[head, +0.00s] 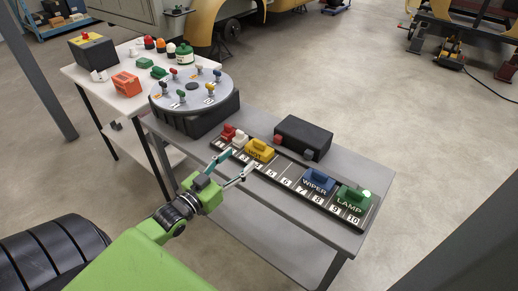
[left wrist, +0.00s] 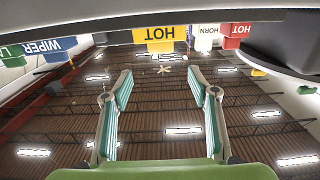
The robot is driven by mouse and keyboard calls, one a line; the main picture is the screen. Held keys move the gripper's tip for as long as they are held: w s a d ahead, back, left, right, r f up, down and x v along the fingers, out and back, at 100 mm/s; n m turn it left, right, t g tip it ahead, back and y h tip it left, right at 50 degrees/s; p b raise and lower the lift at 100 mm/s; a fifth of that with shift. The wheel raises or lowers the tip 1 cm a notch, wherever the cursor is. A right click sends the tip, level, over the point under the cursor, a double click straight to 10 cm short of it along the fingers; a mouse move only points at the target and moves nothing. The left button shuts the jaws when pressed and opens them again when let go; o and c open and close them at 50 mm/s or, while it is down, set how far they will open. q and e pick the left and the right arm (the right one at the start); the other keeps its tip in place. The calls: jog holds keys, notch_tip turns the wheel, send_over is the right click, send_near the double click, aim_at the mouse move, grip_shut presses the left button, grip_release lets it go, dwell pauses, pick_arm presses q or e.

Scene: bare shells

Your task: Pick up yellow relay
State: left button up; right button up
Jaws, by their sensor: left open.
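The yellow relay (head: 261,150), a block marked HOT, sits in the numbered rail (head: 277,183) on the grey table. In the left wrist view the yellow relay (left wrist: 153,36) shows upside down, beyond the fingertips and centred about between them. My left gripper (head: 237,161) is open and empty, at the near side of the rail, just short of the relay and apart from it. Its two teal-padded fingers are spread wide in the left wrist view (left wrist: 158,76). My right gripper is not in view.
A white relay (head: 240,137) and a red relay (head: 228,131) stand close left of the yellow one. The blue WIPER relay (head: 318,181) and green LAMP relay (head: 352,200) are farther right. A black box (head: 303,137) is behind; a round grey turntable (head: 192,90) stands left.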

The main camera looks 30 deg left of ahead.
aim_at(258, 144)
pick_arm(q)
jog(key=w, duration=0.6)
jog(key=w+p, duration=0.1)
jog(key=w, duration=0.3)
jog(key=shift+d+f, duration=0.3)
jog(key=shift+f, duration=0.05)
jog(key=shift+c, duration=0.3)
jog(key=c, duration=1.2)
